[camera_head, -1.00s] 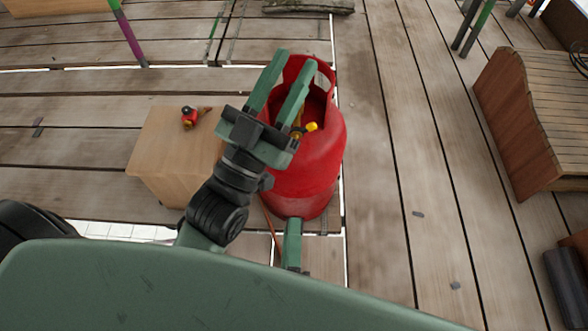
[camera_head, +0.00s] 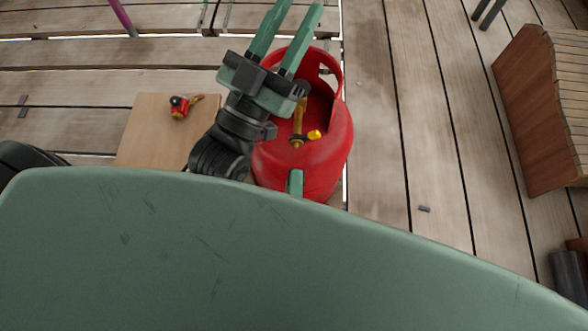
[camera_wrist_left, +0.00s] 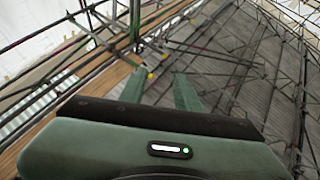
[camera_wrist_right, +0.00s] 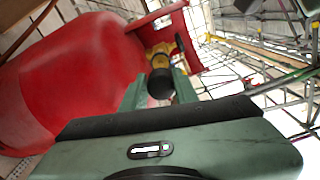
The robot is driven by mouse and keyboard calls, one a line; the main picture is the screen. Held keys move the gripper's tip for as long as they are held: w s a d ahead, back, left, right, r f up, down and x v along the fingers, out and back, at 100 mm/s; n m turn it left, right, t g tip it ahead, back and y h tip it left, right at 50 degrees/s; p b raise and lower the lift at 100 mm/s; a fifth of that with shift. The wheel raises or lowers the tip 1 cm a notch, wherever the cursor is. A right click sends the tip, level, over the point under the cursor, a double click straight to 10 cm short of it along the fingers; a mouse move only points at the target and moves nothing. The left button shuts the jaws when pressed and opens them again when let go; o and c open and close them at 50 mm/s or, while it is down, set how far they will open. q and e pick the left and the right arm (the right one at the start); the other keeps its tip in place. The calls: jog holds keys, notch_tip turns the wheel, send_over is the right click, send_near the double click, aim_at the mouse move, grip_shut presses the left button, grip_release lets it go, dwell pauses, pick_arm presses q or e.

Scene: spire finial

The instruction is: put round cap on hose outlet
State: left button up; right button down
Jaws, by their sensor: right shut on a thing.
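The red gas bottle (camera_head: 325,165) stands upright in front of me. Its brass valve (camera_head: 298,120) sits inside the collar, with a dark-ringed outlet (camera_head: 297,142) facing me and a yellow part beside it. My right gripper (camera_head: 295,183) shows only as a green fingertip before the bottle; my green body hides the rest. In the right wrist view its fingers hold the dark round cap (camera_wrist_right: 160,84), in front of the valve (camera_wrist_right: 158,57); contact with the outlet cannot be told. My left gripper (camera_head: 300,8) is open and empty, beyond the collar's upper left.
A wooden box (camera_head: 150,140) left of the bottle carries a small red, black and brass fitting (camera_head: 180,107). A slatted wooden bench (camera_head: 530,110) stands at the right. Scaffold poles show in the left wrist view (camera_wrist_left: 135,25).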

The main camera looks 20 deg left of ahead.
pick_arm(q)
jog(key=shift+s, duration=0.2)
pick_arm(e)
jog(key=shift+s, duration=0.15)
pick_arm(q)
jog(key=shift+r, duration=0.1)
